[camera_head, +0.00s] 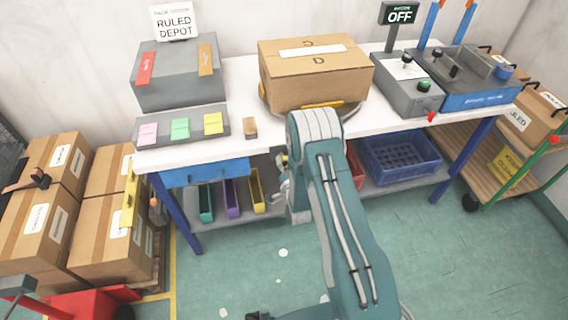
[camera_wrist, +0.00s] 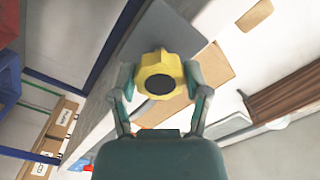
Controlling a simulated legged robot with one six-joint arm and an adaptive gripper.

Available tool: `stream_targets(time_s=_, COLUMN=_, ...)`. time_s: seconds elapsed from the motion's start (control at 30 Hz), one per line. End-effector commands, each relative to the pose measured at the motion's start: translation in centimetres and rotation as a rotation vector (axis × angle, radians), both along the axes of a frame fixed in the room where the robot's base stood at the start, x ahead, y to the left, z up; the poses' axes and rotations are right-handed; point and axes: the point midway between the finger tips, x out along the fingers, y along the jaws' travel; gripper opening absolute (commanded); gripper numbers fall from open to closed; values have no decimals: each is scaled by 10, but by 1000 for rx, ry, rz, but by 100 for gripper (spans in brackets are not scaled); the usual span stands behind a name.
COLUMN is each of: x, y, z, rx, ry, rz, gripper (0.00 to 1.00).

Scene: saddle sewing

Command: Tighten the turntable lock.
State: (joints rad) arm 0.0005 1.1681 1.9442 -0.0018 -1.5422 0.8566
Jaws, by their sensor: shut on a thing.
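A yellow lobed knob with a dark round centre (camera_wrist: 158,62), which looks like the turntable lock, is in the middle of the wrist view. My gripper (camera_wrist: 160,79) is shut on it, one finger on each side. In the head view my arm hides the knob, and only a small part of the gripper shows beside the arm, below the table's front edge. The grey turntable (camera_head: 350,112) is on the white table under a large cardboard box (camera_head: 315,80). The knob's tightness cannot be told.
The white table (camera_head: 245,77) holds a grey unit with colored tags (camera_head: 180,80) at left and a grey control box with a green button (camera_head: 408,95) at right. A blue crate (camera_head: 400,160) and narrow colored bins (camera_head: 231,198) are below. Stacked boxes (camera_head: 45,215) stand at left.

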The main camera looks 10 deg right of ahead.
Motion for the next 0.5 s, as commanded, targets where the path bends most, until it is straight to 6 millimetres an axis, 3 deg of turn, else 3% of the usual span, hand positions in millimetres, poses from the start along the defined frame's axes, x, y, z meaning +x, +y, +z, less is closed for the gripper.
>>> stream_targets(time_s=0.5, x=1, y=-2, z=0, rx=489, ry=0, rz=-4, gripper=14)
